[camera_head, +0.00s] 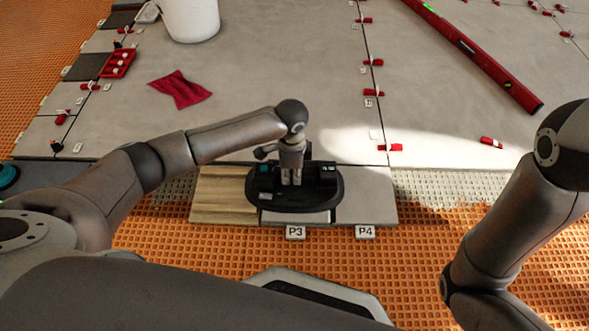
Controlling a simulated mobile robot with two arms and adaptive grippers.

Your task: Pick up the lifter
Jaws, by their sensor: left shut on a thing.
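The lifter (329,197) is a black, oval-based device with dark upright parts at its two sides. It rests on the pale tiles at the near edge of the tiled floor, above the P3 label (295,232). My left gripper (291,178) points down over its middle and is shut on it. The gripped part is mostly hidden by the fingers. I cannot tell any gap between the lifter's base and the tile. My right arm shows at the right, but its gripper is outside the view.
A wood-look strip (222,196) lies left of the lifter, and a bare tile (364,206) lies right, above the P4 label (364,232). A red cloth (180,89), a white bucket (190,18), a red tray (118,63) and a long red level (470,50) lie farther back.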

